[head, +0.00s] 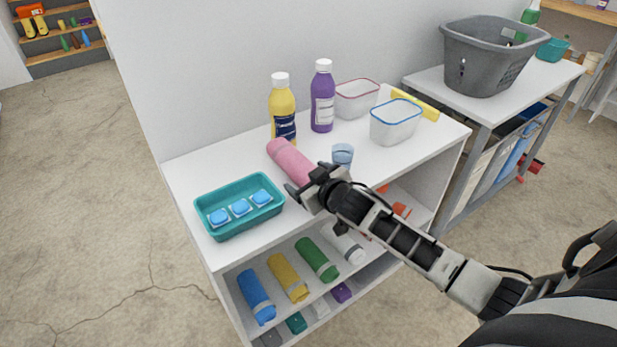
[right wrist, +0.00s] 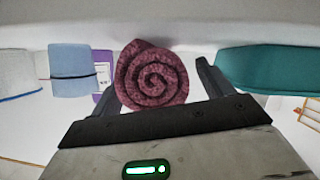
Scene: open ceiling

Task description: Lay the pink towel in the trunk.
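The pink towel (head: 290,161) is a tight roll lying on the white shelf top, between the teal tray and the bottles. In the right wrist view its spiral end (right wrist: 152,77) faces the camera between my fingers. My right gripper (head: 306,183) is at the near end of the roll, with its fingers apart on either side. A gap shows between the roll and one finger in the wrist view; whether the other finger touches is unclear. My left gripper is not in view. No trunk shows in these views.
A teal tray (head: 210,234) with blue blocks stands left of the towel. Rolled towels (head: 287,277) lie below. A grey basket (head: 485,60) stands on another table.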

